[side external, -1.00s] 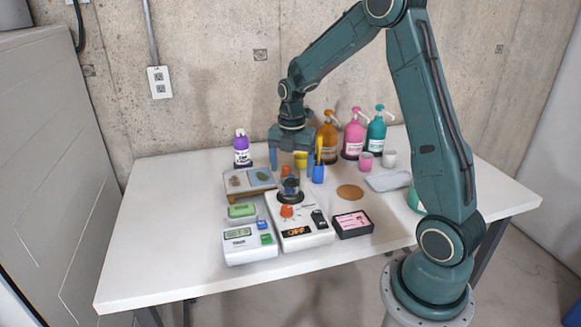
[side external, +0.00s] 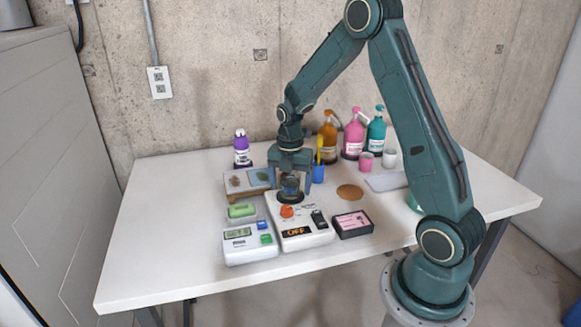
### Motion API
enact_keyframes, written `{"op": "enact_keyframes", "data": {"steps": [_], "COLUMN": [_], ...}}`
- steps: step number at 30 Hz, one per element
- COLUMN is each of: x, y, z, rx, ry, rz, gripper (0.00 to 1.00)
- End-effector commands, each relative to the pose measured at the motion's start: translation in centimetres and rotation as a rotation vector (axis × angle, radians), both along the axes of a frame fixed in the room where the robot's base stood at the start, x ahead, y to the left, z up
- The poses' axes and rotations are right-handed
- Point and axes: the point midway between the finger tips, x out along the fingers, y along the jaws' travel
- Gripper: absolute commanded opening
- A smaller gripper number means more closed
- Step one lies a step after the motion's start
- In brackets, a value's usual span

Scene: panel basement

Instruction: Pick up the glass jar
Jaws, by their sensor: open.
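The glass jar (side external: 290,187) is small and clear with dark bluish contents. It stands on the round dark plate at the back of a white device (side external: 299,235) with an orange knob and an "OFF" display. My gripper (side external: 290,181) points down over the jar, open, with one finger on the left of it and one on the right. The fingertips look level with the jar's upper part. I cannot tell whether either finger touches the glass.
Left of the device are a white meter (side external: 249,245), a green-topped block (side external: 242,211) and a tray (side external: 247,181). A blue cup (side external: 318,173) stands close to the right finger. Pump bottles (side external: 354,138) stand behind. A black-rimmed pink box (side external: 353,224) lies to the right. The front left table is clear.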

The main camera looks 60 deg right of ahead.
Motion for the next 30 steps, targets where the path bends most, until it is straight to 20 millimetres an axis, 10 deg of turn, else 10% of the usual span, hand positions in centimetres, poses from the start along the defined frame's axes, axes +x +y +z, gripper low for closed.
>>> {"op": "enact_keyframes", "data": {"steps": [12, 21, 30], "x": [-0.01, -0.01, 0.02], "y": [-0.01, -0.01, -0.02], "z": [0.04, 0.05, 0.10], "rx": [0.000, 0.000, -0.001], "ry": [0.000, 0.000, -0.001], "rz": [0.000, 0.000, 0.000], "gripper": [0.79, 0.24, 0.25]}}
